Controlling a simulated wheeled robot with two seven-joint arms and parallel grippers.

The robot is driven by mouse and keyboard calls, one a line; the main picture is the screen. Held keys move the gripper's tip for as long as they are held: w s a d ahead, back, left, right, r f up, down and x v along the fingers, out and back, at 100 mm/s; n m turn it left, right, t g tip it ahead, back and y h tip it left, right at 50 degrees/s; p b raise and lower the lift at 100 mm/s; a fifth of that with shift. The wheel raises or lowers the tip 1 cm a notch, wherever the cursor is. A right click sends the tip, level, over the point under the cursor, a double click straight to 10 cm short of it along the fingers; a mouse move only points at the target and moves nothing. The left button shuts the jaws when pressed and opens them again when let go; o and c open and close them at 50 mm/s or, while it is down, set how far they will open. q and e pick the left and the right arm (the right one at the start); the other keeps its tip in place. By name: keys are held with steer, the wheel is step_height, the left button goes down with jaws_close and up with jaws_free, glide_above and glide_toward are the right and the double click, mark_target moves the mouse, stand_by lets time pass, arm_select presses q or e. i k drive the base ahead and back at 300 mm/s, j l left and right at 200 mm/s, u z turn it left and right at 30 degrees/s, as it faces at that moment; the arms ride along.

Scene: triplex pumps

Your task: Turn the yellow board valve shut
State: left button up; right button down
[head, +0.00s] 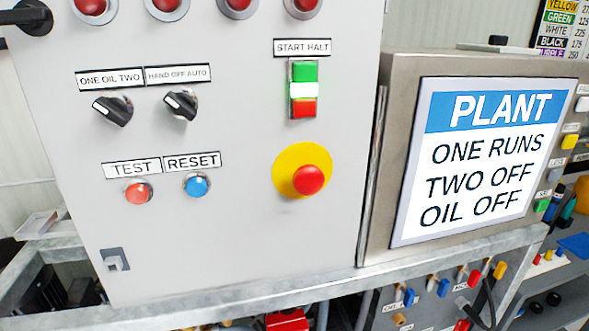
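A small yellow handle (500,270) shows at the lower right, at the right end of a row of coloured handles on a grey board (425,314) below the frame rail. It looks like the yellow board valve, but it is too small to tell whether it is open or shut. Beside it are a red handle (474,278) and blue handles (443,287). Neither of my grippers is in view.
A grey control cabinet (230,130) with switches, buttons and a yellow-ringed red stop button (308,180) fills the left and middle. A PLANT sign (480,160) reads ONE RUNS, TWO OFF, OIL OFF. A metal rail (330,283) runs above the handles. Cables hang near them.

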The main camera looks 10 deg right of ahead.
mark_target(499, 269)
steer(key=z, duration=1.45)
